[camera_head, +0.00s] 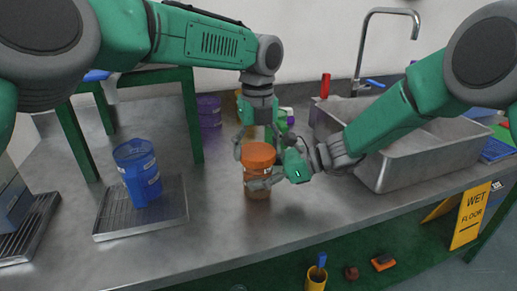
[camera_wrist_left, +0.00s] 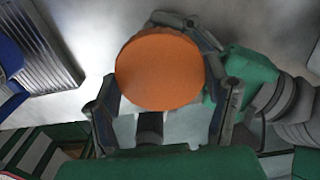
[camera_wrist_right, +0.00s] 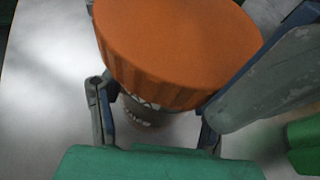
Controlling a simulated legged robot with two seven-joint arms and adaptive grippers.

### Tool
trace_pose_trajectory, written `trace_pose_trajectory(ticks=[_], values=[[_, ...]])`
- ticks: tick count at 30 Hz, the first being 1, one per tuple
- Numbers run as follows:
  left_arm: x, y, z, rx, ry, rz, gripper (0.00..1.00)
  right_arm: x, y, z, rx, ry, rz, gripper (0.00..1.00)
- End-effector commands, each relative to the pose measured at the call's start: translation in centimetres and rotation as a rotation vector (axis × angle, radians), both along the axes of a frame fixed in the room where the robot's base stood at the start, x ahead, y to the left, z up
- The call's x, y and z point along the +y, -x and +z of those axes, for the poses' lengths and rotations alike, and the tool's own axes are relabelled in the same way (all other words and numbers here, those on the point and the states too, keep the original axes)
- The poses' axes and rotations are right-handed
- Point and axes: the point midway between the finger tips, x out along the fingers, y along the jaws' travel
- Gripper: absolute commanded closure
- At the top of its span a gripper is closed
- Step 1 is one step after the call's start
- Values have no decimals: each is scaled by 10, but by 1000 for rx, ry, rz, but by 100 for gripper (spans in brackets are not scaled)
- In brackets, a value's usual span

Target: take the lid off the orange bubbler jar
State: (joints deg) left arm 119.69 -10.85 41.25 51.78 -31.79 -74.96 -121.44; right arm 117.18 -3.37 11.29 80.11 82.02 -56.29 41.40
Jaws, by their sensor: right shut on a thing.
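The orange bubbler jar (camera_head: 257,190) stands upright on the steel bench with its ribbed orange lid (camera_head: 258,155) on top. The lid also fills much of the right wrist view (camera_wrist_right: 175,45) and shows from above in the left wrist view (camera_wrist_left: 160,70). My left gripper (camera_head: 261,145) points down over the jar, its fingers open on either side of the lid. In the left wrist view, a gap shows between lid and fingers. My right gripper (camera_head: 268,180) reaches in from the right and is shut on the jar's body below the lid. The lid hides part of this grip.
A blue jar (camera_head: 138,172) stands on a metal grate tray (camera_head: 175,210) to the left. Purple jars (camera_head: 209,110) and a green-purple item (camera_head: 285,117) stand behind. A steel sink (camera_head: 400,165) is to the right. The bench in front of the jar is clear.

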Motion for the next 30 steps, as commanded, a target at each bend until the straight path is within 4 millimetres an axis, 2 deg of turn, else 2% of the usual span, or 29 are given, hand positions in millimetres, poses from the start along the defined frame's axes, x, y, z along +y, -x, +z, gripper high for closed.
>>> trace_pose_trajectory(ticks=[5,8,24,30], values=[[-4,1,-1,-1,5,68,65,4,2,0,2,-2,8,100],[-4,0,-1,-3,4,244,65,4,3,0,1,-3,9,100],[-6,-2,0,-4,8,1586,65,7,5,0,2,-5,17,100],[-5,-2,0,0,9,1960,65,7,5,-1,2,-5,19,100]])
